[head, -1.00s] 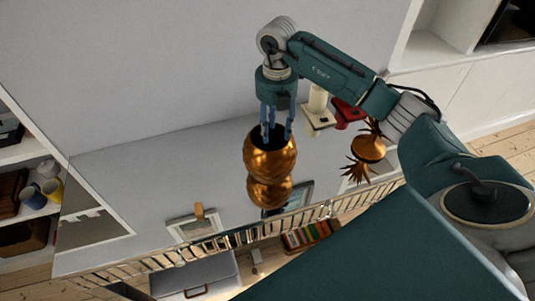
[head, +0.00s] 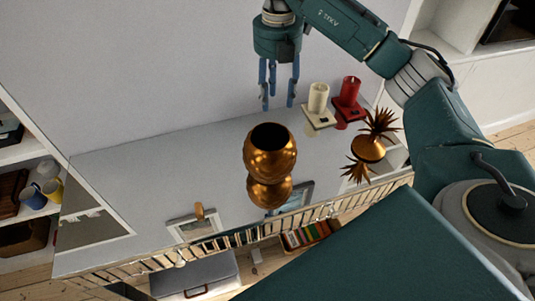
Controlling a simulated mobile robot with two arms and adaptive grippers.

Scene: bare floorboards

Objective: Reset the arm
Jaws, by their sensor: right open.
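My right gripper (head: 278,103) is in the upper middle of the head view. Its blue fingers are apart and point down, with nothing between them. It hangs above and slightly behind the copper vase (head: 268,150), clear of its rim. The vase stands upright on a glossy grey surface that mirrors it, and its dark opening faces up. My right arm reaches in from the right side. My left gripper does not show.
Right of the vase are a cream candle (head: 318,98), a red candle (head: 350,92) and a golden pot with spiky leaves (head: 369,149). A slatted rail (head: 160,260) runs along the front edge. Shelves with cups (head: 34,198) stand at left.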

